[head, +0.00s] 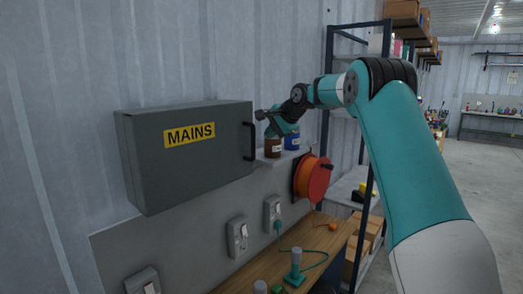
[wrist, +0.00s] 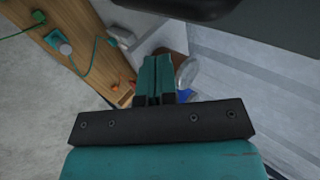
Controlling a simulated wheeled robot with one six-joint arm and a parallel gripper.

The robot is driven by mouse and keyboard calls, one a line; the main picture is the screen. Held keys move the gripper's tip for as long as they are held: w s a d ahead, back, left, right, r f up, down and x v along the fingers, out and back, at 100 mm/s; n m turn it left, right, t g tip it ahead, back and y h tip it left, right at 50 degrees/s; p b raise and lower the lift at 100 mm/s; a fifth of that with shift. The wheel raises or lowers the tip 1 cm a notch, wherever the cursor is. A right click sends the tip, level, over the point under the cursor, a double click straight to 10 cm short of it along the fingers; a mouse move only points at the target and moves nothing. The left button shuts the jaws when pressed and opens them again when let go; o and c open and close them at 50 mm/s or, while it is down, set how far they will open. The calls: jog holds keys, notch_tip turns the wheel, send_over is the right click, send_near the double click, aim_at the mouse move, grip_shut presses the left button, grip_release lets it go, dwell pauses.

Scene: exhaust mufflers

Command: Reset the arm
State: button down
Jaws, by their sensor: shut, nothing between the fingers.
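My arm reaches from the right toward the wall in the head view, with its elbow raised. My gripper (head: 270,132) is at the arm's far end, just right of the grey MAINS box (head: 190,160) and close above a brown jar (head: 273,149). I cannot tell whether it touches the jar. In the wrist view my gripper (wrist: 155,62) has its two teal fingers together, with nothing between them.
A blue jar (head: 292,143) stands beside the brown one on a small ledge. An orange cable reel (head: 312,178) hangs below. Wall switches (head: 237,237) and a wooden bench (head: 325,240) are lower down. A dark shelf rack stands behind my arm. Open floor lies right.

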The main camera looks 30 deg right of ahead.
jog(key=b+v, duration=0.1)
jog(key=v, duration=0.6)
jog(key=shift+s+d+r+b, duration=0.25)
jog(key=shift+s+d+b, duration=0.05)
